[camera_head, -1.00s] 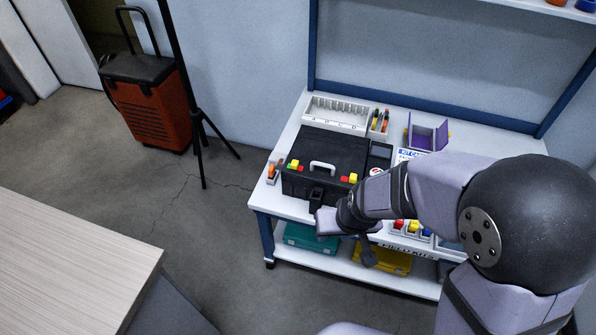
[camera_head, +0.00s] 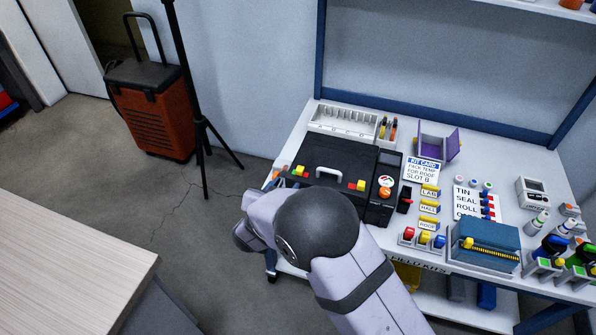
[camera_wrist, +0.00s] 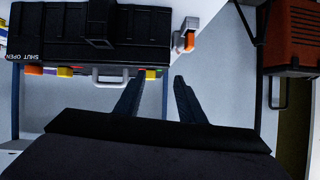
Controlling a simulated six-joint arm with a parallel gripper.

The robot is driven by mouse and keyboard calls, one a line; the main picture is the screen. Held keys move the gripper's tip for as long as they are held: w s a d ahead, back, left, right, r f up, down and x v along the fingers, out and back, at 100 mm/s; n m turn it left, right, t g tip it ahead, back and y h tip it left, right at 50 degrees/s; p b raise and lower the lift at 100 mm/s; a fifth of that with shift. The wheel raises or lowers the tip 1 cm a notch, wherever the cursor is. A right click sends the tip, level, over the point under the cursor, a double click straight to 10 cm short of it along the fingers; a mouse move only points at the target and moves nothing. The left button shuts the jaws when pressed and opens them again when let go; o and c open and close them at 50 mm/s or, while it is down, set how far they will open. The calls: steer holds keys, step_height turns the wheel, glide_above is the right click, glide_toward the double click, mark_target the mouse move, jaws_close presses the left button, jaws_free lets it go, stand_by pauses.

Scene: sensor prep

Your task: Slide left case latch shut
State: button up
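The black case (camera_head: 338,158) lies closed on the white bench, with a white handle (camera_head: 322,170) at its front. In the wrist view the case appears upside down, with the left latch (camera_wrist: 151,74) right of the handle. My gripper (camera_wrist: 159,77) is open and empty, its fingertips apart near that latch. I cannot tell whether they touch it.
An orange-topped holder (camera_wrist: 184,40) stands beside the case on its left end. A kit card (camera_head: 422,169), labelled blocks and a blue pouch (camera_head: 486,243) lie right of the case. A white rack (camera_head: 343,121) is behind it.

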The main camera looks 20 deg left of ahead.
mark_target(300, 169)
steer(key=shift+n+t+h, duration=0.3)
steer(key=shift+t, duration=0.2)
steer(key=shift+w+d+f, duration=0.15)
steer(key=shift+w+d, duration=0.1)
steer(key=shift+w, duration=1.05)
steer(key=shift+w+d+f, duration=0.2)
steer(key=shift+w, duration=1.05)
steer(key=shift+w+d+f, duration=0.15)
steer(key=shift+w+d, duration=0.1)
steer(key=shift+w, duration=1.05)
